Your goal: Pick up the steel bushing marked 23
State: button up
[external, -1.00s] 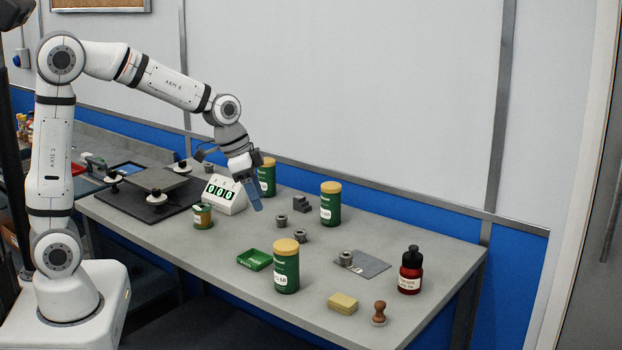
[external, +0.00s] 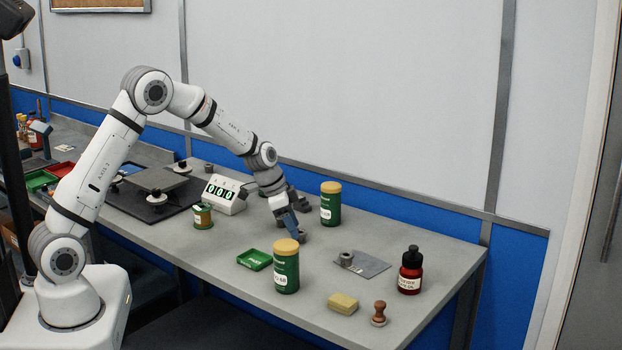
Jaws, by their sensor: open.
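Several small steel bushings are on the bench, and no number on them is legible at this size. One bushing (external: 303,235) stands on the bench right at my fingertips. Another bushing (external: 346,257) is on a grey plate (external: 371,267) further right, and one more (external: 209,168) is at the back left. My gripper (external: 294,236) is open and points down, low over the bench. It overlaps the near bushing in the picture, and I cannot tell whether it touches it. The wrist hides the spot where another bushing stood a second ago.
A green can with a yellow lid (external: 286,267) stands close in front of my gripper, another (external: 330,204) behind right. A green tray (external: 255,260) is at the left. A red bottle (external: 410,271), yellow block (external: 342,304) and wooden stamp (external: 379,314) are right. A counter display (external: 224,195) is behind left.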

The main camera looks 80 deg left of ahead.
jog(key=shift+x, duration=1.25)
jog(key=shift+c, duration=0.4)
jog(key=c, duration=0.9)
